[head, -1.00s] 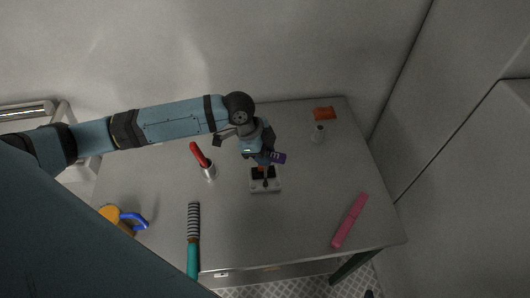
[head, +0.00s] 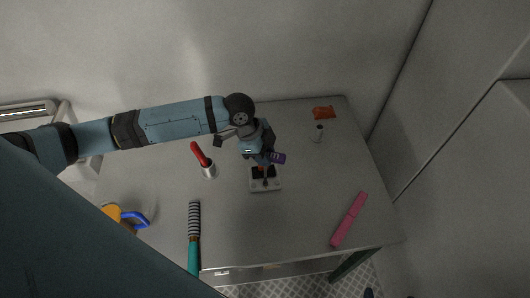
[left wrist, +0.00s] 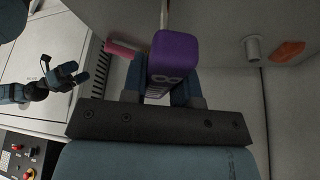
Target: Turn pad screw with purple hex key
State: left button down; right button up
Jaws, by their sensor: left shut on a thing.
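My left gripper (head: 264,158) is shut on the purple hex key (head: 278,158) above the pad. The key's thick purple handle (left wrist: 174,54), with pale markings, stands between the fingers in the left wrist view. The pad (head: 266,186) is a small pale block with a dark top and a little orange-red on it, on the table's middle. The gripper covers part of it. The screw and the key's tip contact cannot be made out. My right gripper (left wrist: 68,74) shows small at the left of the left wrist view, away from the table; its opening is unclear.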

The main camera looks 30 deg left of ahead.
pick_arm(q)
jog(key=shift+f, duration=0.7)
dwell(0.3)
jog(key=shift+m+g, duration=0.3)
jog(key=shift+m, duration=0.4)
jog(key=shift+m, duration=0.3)
jog(key=shift+m+g, duration=0.3)
jog(key=shift+m, duration=0.1)
jog(key=shift+m+g, duration=0.3)
jog(key=shift+m, duration=0.3)
